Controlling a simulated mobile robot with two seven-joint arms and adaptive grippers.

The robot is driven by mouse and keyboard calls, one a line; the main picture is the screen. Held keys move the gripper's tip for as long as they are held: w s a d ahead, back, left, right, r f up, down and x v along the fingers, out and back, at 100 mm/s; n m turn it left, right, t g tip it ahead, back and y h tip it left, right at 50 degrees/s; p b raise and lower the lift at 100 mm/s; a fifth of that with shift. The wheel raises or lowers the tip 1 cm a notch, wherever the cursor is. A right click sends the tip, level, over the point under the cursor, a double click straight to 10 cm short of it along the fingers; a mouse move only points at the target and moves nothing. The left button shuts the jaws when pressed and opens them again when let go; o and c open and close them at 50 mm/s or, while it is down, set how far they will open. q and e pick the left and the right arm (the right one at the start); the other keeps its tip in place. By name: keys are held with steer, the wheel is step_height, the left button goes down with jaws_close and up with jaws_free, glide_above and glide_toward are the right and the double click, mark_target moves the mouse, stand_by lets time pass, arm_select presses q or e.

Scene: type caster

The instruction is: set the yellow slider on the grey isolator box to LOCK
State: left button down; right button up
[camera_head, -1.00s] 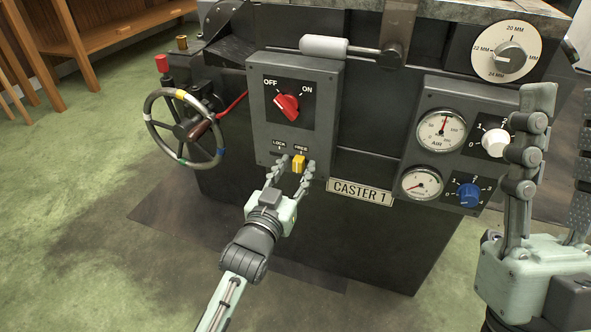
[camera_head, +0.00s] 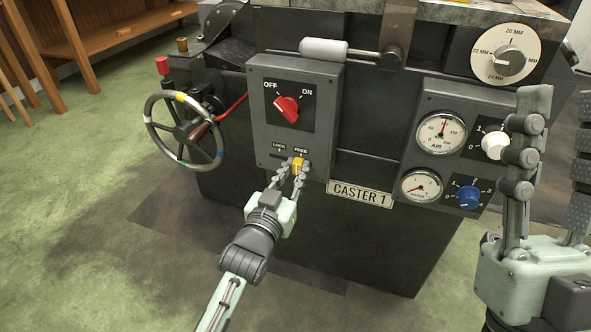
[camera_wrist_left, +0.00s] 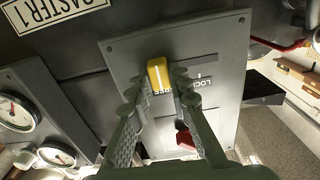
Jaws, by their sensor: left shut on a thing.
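The grey isolator box (camera_head: 262,135) is on the front of the caster, with the LOCK label at left and the FREE label at right near its lower edge. The yellow slider (camera_head: 298,163) is under FREE, away from LOCK. My left gripper (camera_head: 294,169) is shut on the slider from below. In the left wrist view, the slider (camera_wrist_left: 158,74) sits between the fingertips (camera_wrist_left: 160,88), which partly cover the FREE label. My right gripper (camera_head: 562,95) stands upright at the right edge, its fingers apart and apparently empty.
A red OFF/ON switch (camera_head: 287,109) is above the slider. A handwheel (camera_head: 184,130) stands left of the box. The CASTER 1 plate (camera_head: 360,193) and a gauge panel (camera_head: 428,100) with white and blue knobs are to the right.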

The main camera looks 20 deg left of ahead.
mark_target(278, 156)
arm_select(q)
steer(key=a+p, duration=0.3)
steer(key=a, duration=0.2)
steer(key=shift+w+a, duration=0.1)
steer(key=shift+a, duration=0.1)
arm_select(e)
steer(key=w+a+f+g+h, duration=0.1)
steer(key=w+a+f+g, duration=0.2)
steer(key=w+f+g, duration=0.1)
steer(key=shift+w+f+g, duration=0.4)
steer(key=shift+w+g, duration=0.15)
steer(key=shift+g, duration=0.45)
arm_select(q)
steer(key=c, duration=1.4)
jaws_free()
steer(key=shift+a, duration=0.1)
steer(key=shift+s, duration=0.2)
steer(key=s, duration=1.1)
steer(key=shift+s+a, duration=0.15)
steer(key=shift+s, duration=0.2)
